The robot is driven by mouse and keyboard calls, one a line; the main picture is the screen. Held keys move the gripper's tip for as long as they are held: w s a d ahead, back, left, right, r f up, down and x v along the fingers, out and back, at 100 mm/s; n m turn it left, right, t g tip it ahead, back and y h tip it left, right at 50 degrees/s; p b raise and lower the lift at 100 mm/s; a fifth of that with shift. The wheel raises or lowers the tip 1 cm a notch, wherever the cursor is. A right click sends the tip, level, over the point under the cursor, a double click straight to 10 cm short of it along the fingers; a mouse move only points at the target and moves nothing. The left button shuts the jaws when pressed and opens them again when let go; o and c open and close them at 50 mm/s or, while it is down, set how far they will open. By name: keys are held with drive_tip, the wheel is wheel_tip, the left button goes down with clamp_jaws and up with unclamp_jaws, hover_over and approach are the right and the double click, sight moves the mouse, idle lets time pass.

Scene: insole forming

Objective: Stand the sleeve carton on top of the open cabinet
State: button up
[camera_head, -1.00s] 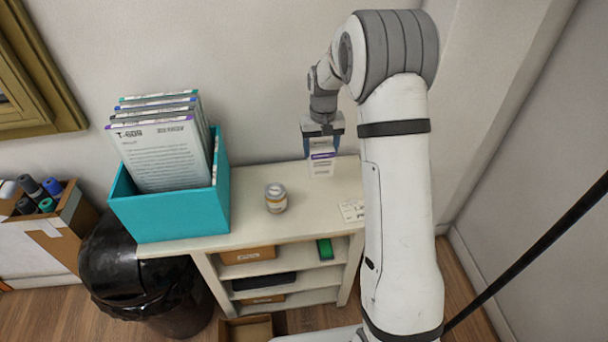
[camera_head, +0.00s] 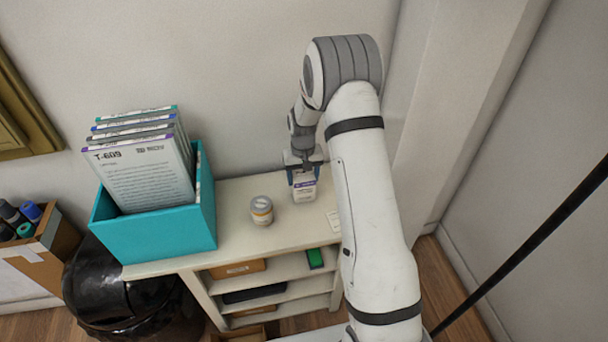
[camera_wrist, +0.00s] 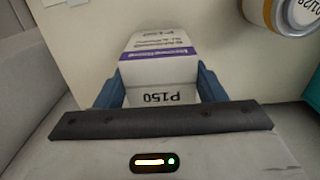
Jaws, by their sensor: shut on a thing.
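The sleeve carton (camera_head: 305,191) is a small white box with a purple band, upright at the back right of the cabinet top. In the wrist view the carton (camera_wrist: 158,62) shows the print P150 and sits between the blue fingers. My gripper (camera_head: 303,172) is shut on it from above. The carton's base is at or very near the top; I cannot tell whether it touches. The open cabinet (camera_head: 240,237) is cream, with open shelves in front.
A jar (camera_head: 261,210) stands left of the carton; it also shows in the wrist view (camera_wrist: 285,14). A teal box (camera_head: 150,232) of folders fills the left end of the top. The wall is close behind.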

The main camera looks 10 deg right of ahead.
drive_tip(key=o, duration=1.1)
drive_tip(key=shift+c, duration=0.2)
wheel_tip(320, 180, up, 12)
drive_tip(key=b, duration=0.2)
drive_tip(key=s+r, duration=0.7)
drive_tip(key=s+r+t, duration=0.1)
drive_tip(key=s+r, duration=0.1)
drive_tip(key=s, duration=1)
drive_tip(key=s+r+t, duration=0.1)
drive_tip(key=s+r, duration=0.2)
drive_tip(key=s, duration=1)
drive_tip(key=shift+a+t, duration=0.25)
drive_tip(key=shift+t, duration=0.15)
